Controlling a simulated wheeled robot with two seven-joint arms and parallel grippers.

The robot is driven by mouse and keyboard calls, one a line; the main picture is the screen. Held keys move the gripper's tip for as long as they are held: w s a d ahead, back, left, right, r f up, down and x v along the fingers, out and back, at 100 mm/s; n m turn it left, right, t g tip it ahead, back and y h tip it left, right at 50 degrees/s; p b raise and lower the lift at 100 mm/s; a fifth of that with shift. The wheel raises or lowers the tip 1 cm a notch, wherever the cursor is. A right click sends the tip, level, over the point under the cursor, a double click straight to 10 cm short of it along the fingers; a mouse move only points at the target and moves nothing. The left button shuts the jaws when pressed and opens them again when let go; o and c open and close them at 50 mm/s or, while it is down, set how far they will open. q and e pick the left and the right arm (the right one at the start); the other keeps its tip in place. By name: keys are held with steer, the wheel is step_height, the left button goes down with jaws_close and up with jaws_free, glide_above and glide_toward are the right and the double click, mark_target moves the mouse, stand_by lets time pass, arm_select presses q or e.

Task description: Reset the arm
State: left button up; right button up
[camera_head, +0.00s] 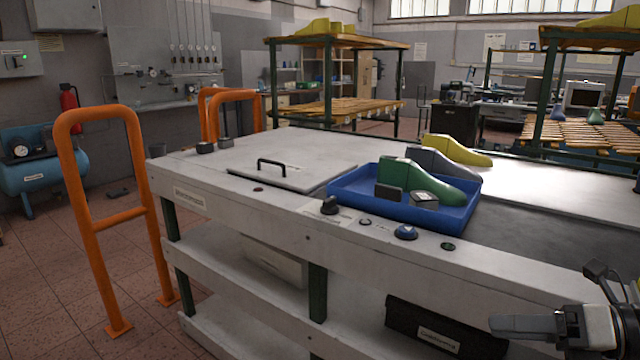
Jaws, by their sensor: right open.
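My right gripper (540,300) shows at the lower right, in front of the workbench's front edge. It is open and nothing shows between its fingers. My left gripper is out of view. A green shoe last (432,184) and a grey shoe last (446,163) are at the blue tray (375,211) on the bench. A yellow shoe last (458,150) lies behind them. Small dark blocks (389,193) sit by the green last.
The white workbench (210,170) has a flat lid with a black handle (272,163), knobs and a blue button (405,232) along its front. Orange barriers (100,225) stand at the left. Racks (335,42) with more lasts stand behind. A dark bin (435,330) is on the lower shelf.

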steer(key=s+a+f+m+t+h+p, duration=0.15)
steer(key=f+m+t+h, duration=0.35)
steer(key=m, duration=0.7)
steer(key=s+a+f+m+t+h+p, duration=0.1)
steer(key=s+f+m+t+h, duration=0.15)
steer(key=f+m, duration=0.65)
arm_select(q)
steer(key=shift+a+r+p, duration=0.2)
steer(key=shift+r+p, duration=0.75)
arm_select(e)
steer(key=s+a+f+m+g+h, duration=0.1)
steer(key=s+a+f+m+g, duration=0.1)
steer(key=a+m, duration=0.4)
steer(key=s+a+f+m+g+h, duration=0.1)
steer(key=s+a+f+m+g, duration=0.1)
steer(key=s+a+m, duration=0.3)
steer(key=a+f+m, duration=0.1)
steer(key=a+m, duration=0.1)
steer(key=m, duration=0.2)
steer(key=shift+m, duration=0.3)
